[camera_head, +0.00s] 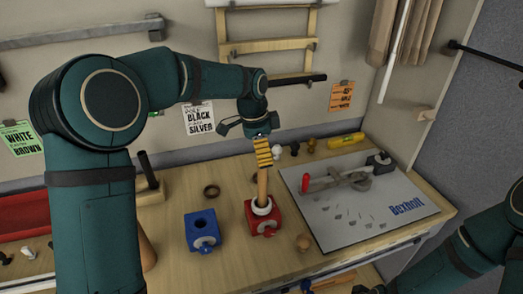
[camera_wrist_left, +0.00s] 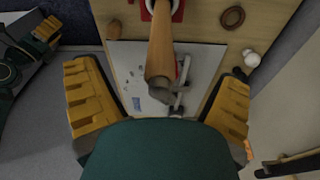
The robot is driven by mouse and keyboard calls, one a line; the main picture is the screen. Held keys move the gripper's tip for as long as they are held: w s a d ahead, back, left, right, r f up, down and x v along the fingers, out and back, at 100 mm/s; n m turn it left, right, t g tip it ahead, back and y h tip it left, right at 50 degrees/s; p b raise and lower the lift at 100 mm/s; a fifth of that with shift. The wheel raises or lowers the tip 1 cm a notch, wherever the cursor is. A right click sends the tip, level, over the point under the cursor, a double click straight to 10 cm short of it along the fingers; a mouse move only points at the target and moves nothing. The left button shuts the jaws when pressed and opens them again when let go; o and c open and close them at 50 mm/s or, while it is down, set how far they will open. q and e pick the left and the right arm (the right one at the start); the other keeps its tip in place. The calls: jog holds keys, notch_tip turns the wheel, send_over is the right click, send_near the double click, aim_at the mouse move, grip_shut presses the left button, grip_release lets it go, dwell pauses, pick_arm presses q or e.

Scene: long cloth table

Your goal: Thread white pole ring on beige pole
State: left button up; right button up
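The beige pole (camera_head: 262,184) stands upright in a red base (camera_head: 262,224). The white ring (camera_head: 262,207) lies around the pole's foot, on the red base. My left gripper (camera_head: 263,151) is at the pole's top end. In the left wrist view the fingers of my left gripper (camera_wrist_left: 155,105) are wide apart, with the beige pole (camera_wrist_left: 162,50) between them and a gap on both sides. Part of my right gripper (camera_wrist_left: 45,30) shows at the left edge of that view; its opening cannot be made out.
A blue base (camera_head: 202,232) stands left of the red base, with a brown ring (camera_head: 211,191) behind it. A white Bexholt board (camera_head: 365,215) with a red-handled clamp lies to the right. A wooden knob (camera_head: 303,242) sits near the front edge. Small pieces stand behind.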

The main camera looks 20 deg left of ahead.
pick_arm(q)
jog(key=shift+r, duration=0.1)
notch_tip(320, 180, up, 12)
jog(key=a, duration=0.1)
jog(key=shift+s+a, duration=0.3)
jog(key=shift+s, duration=0.15)
jog(key=shift+f, duration=0.2)
dwell(0.5)
